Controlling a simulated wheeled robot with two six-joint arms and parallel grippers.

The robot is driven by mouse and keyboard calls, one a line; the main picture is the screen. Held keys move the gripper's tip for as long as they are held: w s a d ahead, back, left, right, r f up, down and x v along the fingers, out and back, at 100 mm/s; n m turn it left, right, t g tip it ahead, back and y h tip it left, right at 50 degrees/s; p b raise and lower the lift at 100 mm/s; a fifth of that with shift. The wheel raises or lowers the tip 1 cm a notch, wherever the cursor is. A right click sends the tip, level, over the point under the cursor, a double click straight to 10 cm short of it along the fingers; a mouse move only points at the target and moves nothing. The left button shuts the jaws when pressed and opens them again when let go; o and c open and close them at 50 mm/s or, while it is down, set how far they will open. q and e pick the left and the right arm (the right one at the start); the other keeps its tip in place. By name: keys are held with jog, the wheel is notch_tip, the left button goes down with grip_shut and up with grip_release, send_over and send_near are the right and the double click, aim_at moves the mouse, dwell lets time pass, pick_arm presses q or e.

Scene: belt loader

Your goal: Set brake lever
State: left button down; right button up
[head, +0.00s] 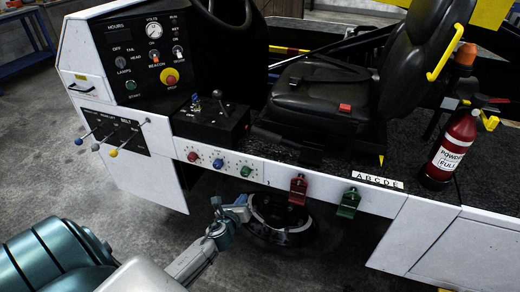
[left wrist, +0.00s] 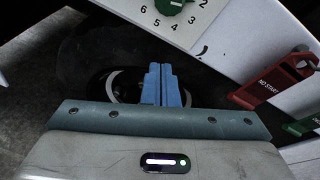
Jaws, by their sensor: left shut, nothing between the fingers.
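No lever is legibly marked as the brake, so I cannot tell which one it is. A black box (head: 212,121) beside the seat carries a short black lever (head: 219,98) and a blue-topped control (head: 195,100). Three thin levers with blue, white and yellow knobs stand on the belt panel (head: 118,133) at the left. My left gripper (head: 241,207) is below the white side panel, left of a red handle (head: 297,188). Its blue fingers (left wrist: 162,72) are shut and empty, just below a green dial (left wrist: 174,5) in the left wrist view. My right gripper is not in view.
A wheel (head: 285,218) is under the panel. The seat (head: 320,98) and fire extinguisher (head: 452,150) stand above. Floor at the left is clear.

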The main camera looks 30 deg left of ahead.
pick_arm(q)
jog(key=w+r+m+t, duration=0.1)
jog(key=r+m+t, duration=0.1)
jog(key=r, duration=0.5)
jog(key=w+d+r+m+t, duration=0.1)
jog(key=w+r+m, duration=0.1)
jog(key=r+m, duration=0.3)
notch_tip(320, 180, up, 3)
jog(key=shift+d+r+t, duration=0.15)
jog(key=shift+d+t, duration=0.05)
jog(key=shift+t, duration=0.2)
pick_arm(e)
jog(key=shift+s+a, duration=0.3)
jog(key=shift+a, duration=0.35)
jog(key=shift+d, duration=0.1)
